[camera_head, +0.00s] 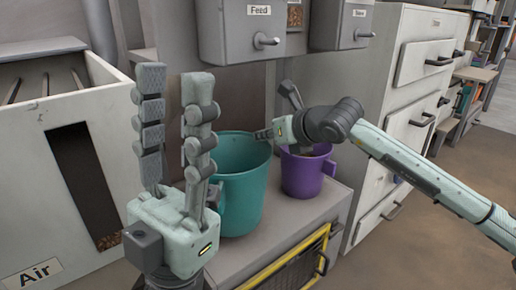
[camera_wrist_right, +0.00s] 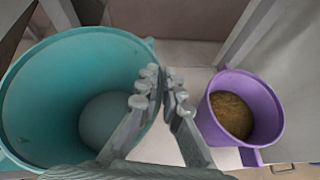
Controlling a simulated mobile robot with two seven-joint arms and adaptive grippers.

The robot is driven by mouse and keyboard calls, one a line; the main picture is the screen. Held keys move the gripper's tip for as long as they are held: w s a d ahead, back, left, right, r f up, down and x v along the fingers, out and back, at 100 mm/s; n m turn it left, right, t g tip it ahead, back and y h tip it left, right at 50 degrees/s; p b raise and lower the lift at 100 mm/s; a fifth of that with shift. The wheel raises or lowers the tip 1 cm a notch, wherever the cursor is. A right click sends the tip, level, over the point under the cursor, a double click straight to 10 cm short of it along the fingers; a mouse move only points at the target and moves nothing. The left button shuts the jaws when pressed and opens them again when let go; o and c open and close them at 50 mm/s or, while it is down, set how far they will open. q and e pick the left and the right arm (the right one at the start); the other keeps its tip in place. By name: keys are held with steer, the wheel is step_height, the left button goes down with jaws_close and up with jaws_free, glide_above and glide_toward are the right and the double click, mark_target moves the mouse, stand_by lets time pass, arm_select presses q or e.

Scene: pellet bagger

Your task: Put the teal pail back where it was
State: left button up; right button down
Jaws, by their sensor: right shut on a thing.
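The teal pail (camera_head: 243,185) is upright on or just above the grey stand; I cannot tell whether its base touches. In the right wrist view the teal pail (camera_wrist_right: 50,85) looks empty inside. My right gripper (camera_head: 272,134) is shut on the pail's rim on the side facing the purple pail; its fingers (camera_wrist_right: 165,90) straddle the wall there. My left gripper (camera_head: 174,85) points up in front and to the left of the teal pail, open and empty, hiding part of the pail's left side.
A purple pail (camera_head: 303,173) with brown pellets stands close to the right. Grey dispensers labelled Feed (camera_head: 240,35) and another (camera_head: 340,22) hang above. A white bin marked Air (camera_head: 45,190) is at left, drawers (camera_head: 405,125) at right. The grey stand (camera_head: 285,235) has bare room in front.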

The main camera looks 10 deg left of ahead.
mark_target(260, 149)
steer(key=shift+w+a, duration=0.7)
steer(key=shift+a, duration=0.1)
steer(key=shift+a+f+b, duration=0.1)
steer(key=shift+f+b, duration=0.55)
steer(key=shift+f, duration=1.25)
steer(key=c, duration=2.2)
jaws_free()
steer(key=shift+f, duration=0.1)
steer(key=o, duration=0.5)
steer(key=shift+w+r, duration=0.1)
steer(key=shift+r, duration=0.15)
steer(key=shift+s+d+r, duration=0.15)
steer(key=shift+s+d, duration=0.05)
steer(key=shift+d, duration=0.05)
steer(key=p+v, duration=0.2)
steer(key=v, duration=0.9)
steer(key=shift+s, duration=0.15)
